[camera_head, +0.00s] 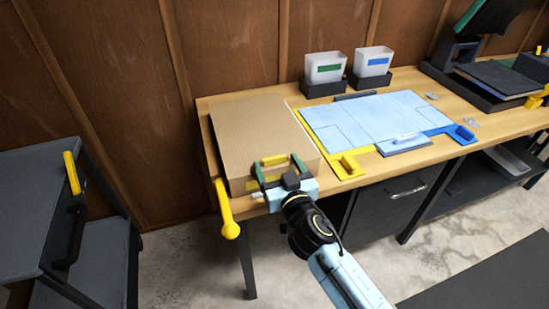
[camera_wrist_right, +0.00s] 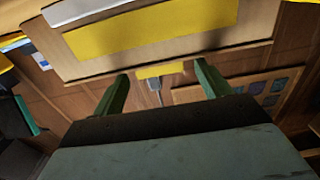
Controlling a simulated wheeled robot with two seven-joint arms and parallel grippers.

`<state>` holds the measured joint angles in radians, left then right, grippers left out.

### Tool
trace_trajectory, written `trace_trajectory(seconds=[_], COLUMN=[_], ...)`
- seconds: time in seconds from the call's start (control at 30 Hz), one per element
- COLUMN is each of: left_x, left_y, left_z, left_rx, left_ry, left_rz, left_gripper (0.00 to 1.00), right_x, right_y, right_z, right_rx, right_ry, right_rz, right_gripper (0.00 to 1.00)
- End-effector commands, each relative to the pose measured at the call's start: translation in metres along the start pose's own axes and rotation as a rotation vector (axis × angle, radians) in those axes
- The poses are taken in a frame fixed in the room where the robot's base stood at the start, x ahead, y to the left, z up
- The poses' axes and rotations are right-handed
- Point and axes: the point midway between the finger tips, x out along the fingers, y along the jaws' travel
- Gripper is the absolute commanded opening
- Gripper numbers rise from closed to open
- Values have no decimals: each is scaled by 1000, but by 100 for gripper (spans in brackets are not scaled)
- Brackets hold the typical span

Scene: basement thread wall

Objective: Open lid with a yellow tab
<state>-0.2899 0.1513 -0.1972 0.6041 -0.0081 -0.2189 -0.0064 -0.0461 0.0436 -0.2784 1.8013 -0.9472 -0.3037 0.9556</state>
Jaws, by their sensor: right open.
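A cardboard-brown box (camera_head: 258,125) with a closed, flat lid sits at the left end of the workbench. A yellow tab (camera_head: 273,160) shows at the lid's front edge; it also shows in the right wrist view (camera_wrist_right: 160,71). A yellow panel (camera_wrist_right: 150,32) is on the box's front face. My right gripper (camera_head: 277,166), with green fingers, is open at the box's front edge. Its fingers stand on either side of the tab, apart from each other; I cannot tell whether they touch it. The gripper hides part of the box front. My left gripper is not in view.
A yellow handle (camera_head: 226,208) hangs at the bench's left front corner. A pale blue board (camera_head: 375,122) with yellow and blue edges lies right of the box. Two white bins (camera_head: 325,67) (camera_head: 373,61) stand behind it. A dark cart (camera_head: 35,200) stands at left.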

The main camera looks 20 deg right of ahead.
Motion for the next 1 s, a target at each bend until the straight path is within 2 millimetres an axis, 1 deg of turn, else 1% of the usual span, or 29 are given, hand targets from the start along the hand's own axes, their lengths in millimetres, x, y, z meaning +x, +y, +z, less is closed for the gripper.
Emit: trace_trajectory(seconds=[0.03,0.1,0.23,0.37,0.6,1.0], left_x=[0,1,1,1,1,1], left_y=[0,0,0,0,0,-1], left_z=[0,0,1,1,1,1], left_rx=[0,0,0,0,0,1], left_ry=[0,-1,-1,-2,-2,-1], left_rz=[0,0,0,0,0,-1], left_gripper=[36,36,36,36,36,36], right_x=[8,16,26,30,30,30], right_y=[0,0,0,0,0,0], right_z=[-1,0,0,0,0,0], right_rx=[-3,-2,-2,-1,-1,-1], right_ry=[2,0,0,-1,-1,-1], right_rz=[0,0,1,1,1,1], right_gripper=[76,76,76,76,76,24])
